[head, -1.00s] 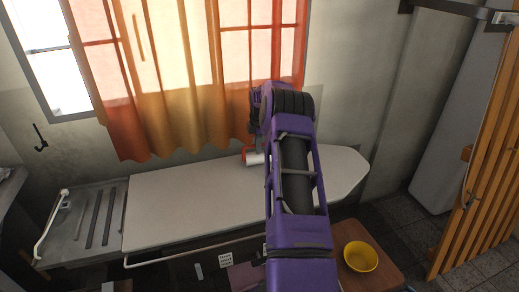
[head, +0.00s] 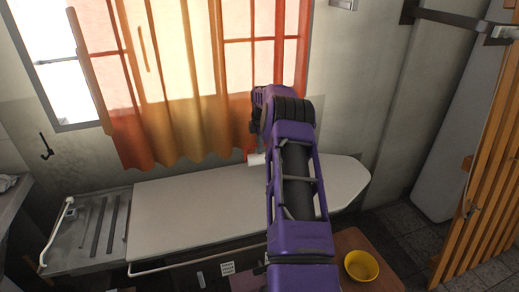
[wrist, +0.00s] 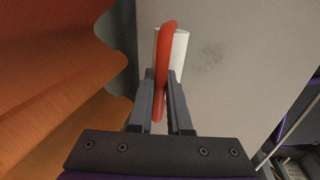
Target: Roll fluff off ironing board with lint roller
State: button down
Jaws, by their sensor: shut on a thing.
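The lint roller has a red handle and a white roll. In the wrist view, my gripper (wrist: 160,85) is shut on the red handle (wrist: 168,38), and the white roll (wrist: 181,52) lies just beyond the fingertips. In the head view, the white roll (head: 256,159) shows beside my arm at the back edge of the ironing board; my gripper is mostly hidden behind the arm. I cannot tell whether the roll touches the board. The pale ironing board (head: 190,205) stretches along the wall. A faint grey patch (wrist: 211,66) shows on its surface, possibly fluff or shadow.
An orange curtain (head: 180,110) hangs before the window, close behind the board and beside my gripper. A grey metal rest (head: 90,230) extends the board at left. A yellow bowl (head: 361,266) sits on a wooden stool (head: 352,242) at front right. A slatted wooden screen (head: 480,170) stands right.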

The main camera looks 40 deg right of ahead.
jog(key=shift+r+p, duration=0.3)
jog(key=shift+r, duration=0.65)
jog(key=shift+r+p, duration=1.05)
jog(key=shift+r, duration=0.5)
jog(key=c, duration=1.5)
grip_release()
grip_shut()
jog(key=shift+a, duration=0.1)
